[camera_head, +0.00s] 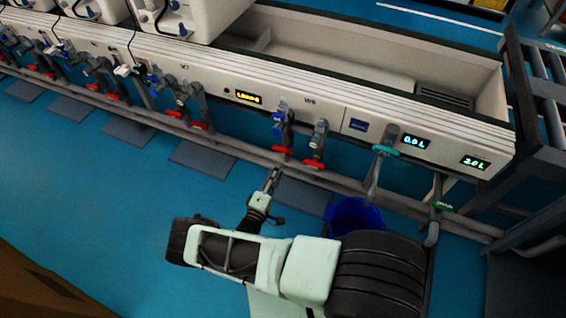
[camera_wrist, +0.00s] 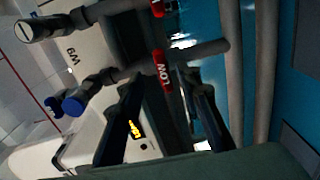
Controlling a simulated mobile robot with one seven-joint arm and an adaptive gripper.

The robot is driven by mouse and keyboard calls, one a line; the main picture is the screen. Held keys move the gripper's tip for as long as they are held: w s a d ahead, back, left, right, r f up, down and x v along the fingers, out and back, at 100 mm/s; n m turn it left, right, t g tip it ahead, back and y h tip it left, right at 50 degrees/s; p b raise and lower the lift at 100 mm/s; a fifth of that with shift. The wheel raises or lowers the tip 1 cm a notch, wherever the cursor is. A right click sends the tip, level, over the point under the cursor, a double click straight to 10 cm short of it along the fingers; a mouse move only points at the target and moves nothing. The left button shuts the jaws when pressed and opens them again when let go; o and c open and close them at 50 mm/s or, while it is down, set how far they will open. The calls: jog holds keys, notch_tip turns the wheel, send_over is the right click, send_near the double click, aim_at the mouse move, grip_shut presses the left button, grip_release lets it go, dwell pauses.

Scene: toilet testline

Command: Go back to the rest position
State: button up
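My gripper (camera_head: 272,178) is in the lower middle of the head view, in front of the white test line (camera_head: 330,105) and just below a valve with a red handle (camera_head: 283,150). In the wrist view its two dark fingers (camera_wrist: 165,100) stand apart with no object seen held between them. A red handle marked LOW (camera_wrist: 162,70) shows just beyond the fingertips. I cannot tell whether a finger touches it. A blue knob (camera_wrist: 74,105) on a grey valve lies to the left in the wrist view.
Another red-handled valve (camera_head: 316,163) is right of the gripper. Grey pipes (camera_head: 235,147) run along the line's foot. A blue bucket (camera_head: 352,214) stands behind my arm. A dark metal frame (camera_head: 540,130) is at right. Blue floor (camera_head: 110,190) is open at left.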

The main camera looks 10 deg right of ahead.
jog(key=shift+v, duration=0.95)
